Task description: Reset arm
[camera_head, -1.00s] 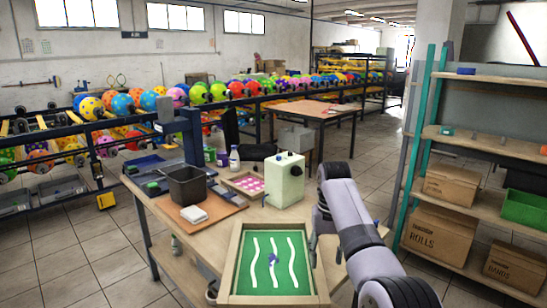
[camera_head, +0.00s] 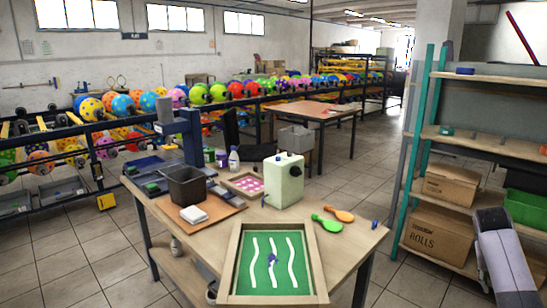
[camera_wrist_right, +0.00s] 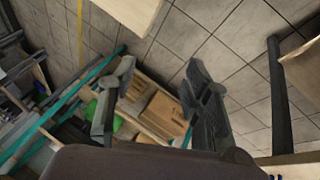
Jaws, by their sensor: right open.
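My right gripper (camera_wrist_right: 160,72) is open and empty in the right wrist view, its two dark fingers spread apart. Tiled floor and shelf boxes show behind them. In the head view my right arm stands at the far right edge, beside the shelf and clear of the table; I cannot make out its fingers there. The wooden table (camera_head: 215,240) carries a wood-framed green board (camera_head: 243,285) with three white wavy strips and a small blue-purple piece (camera_head: 271,259). My left gripper is not in view.
A green paddle-shaped item (camera_head: 327,223) and an orange one (camera_head: 340,214) lie at the table's right. A pale green machine (camera_head: 284,182), pink-dotted tray (camera_head: 246,184) and dark bin (camera_head: 187,184) stand behind the board. A shelf with cardboard boxes (camera_head: 438,236) is at right.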

